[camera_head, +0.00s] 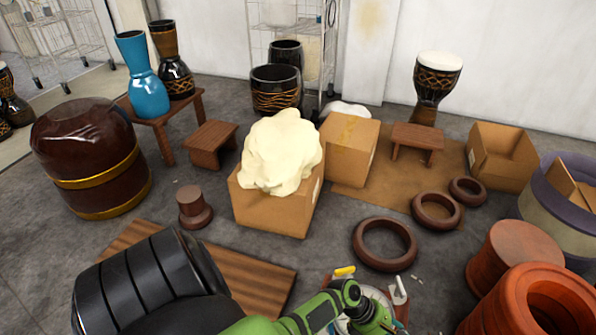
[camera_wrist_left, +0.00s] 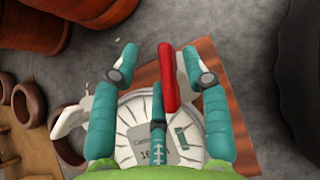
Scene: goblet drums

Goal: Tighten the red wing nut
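The red wing nut (camera_wrist_left: 168,78) shows in the left wrist view as a long red bar. It stands over a white round dial (camera_wrist_left: 137,112) with printed markings. My left gripper (camera_wrist_left: 160,66) is open, with one teal finger on each side of the red bar. There appears to be a gap between the bar and each fingertip. A dark teal rod lies below the bar, between the fingers. In the head view my green left arm (camera_head: 310,312) reaches over the white dial at the bottom edge and hides most of it. My right gripper is in neither view.
Brown rings (camera_head: 385,243) lie on the floor beyond my left arm, and red-brown drum shells (camera_head: 515,255) stand at the right. A cardboard box (camera_head: 272,208) with a cream lump is behind. A wooden board (camera_head: 250,276) lies left of the dial.

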